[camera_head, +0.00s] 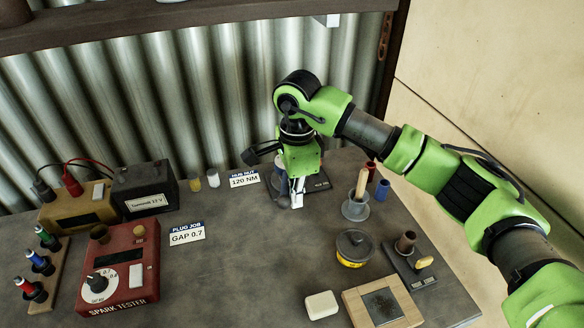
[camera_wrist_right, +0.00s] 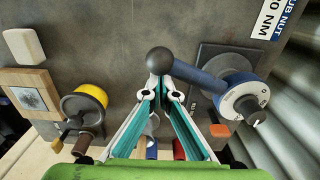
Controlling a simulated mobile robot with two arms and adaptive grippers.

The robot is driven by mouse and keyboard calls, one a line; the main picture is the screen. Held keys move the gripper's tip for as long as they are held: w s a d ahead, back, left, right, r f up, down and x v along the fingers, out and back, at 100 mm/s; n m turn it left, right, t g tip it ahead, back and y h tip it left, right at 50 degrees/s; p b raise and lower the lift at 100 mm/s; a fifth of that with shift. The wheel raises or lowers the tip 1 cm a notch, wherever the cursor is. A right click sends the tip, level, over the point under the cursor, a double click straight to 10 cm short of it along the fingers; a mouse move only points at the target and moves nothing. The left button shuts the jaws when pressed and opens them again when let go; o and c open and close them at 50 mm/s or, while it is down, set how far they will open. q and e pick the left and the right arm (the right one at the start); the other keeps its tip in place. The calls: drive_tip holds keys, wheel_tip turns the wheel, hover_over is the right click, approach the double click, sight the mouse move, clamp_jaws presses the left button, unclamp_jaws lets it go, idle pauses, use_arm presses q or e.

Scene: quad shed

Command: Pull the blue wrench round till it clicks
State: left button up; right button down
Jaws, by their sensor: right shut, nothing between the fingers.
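The blue wrench (camera_wrist_right: 197,77) shows best in the right wrist view. It has a dark ball at its free end and a round blue and white head at the right, over a dark plate (camera_wrist_right: 218,57). My right gripper (camera_wrist_right: 157,92) is shut and empty. Its fingertips are right beside the ball end; I cannot tell whether they touch it. In the head view my right gripper (camera_head: 297,204) points down at the back of the bench and hides most of the wrench. My left gripper is not in view.
A "HUB NUT 120 NM" card (camera_head: 243,179) stands left of the gripper. A grey funnel-like cup (camera_head: 355,208), a dark tin (camera_head: 354,246) and a wooden-framed block (camera_head: 383,306) are to the right. A red spark tester (camera_head: 118,271) sits left. The bench middle is clear.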

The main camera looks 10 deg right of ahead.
sight(281, 195)
drive_tip(key=shift+a, duration=0.45)
drive_tip(key=shift+a+b, duration=0.25)
drive_tip(key=shift+b, duration=0.05)
drive_tip(key=shift+a, duration=0.3)
drive_tip(key=shift+w+a, duration=0.1)
drive_tip(key=shift+a, duration=0.15)
idle(0.4)
drive_tip(key=shift+a+b, duration=0.3)
drive_tip(key=shift+b, duration=0.05)
drive_tip(key=shift+w+a, duration=0.1)
drive_tip(key=shift+a, duration=0.05)
drive_tip(key=shift+w+a, duration=0.1)
drive_tip(key=shift+a, duration=0.3)
idle(0.5)
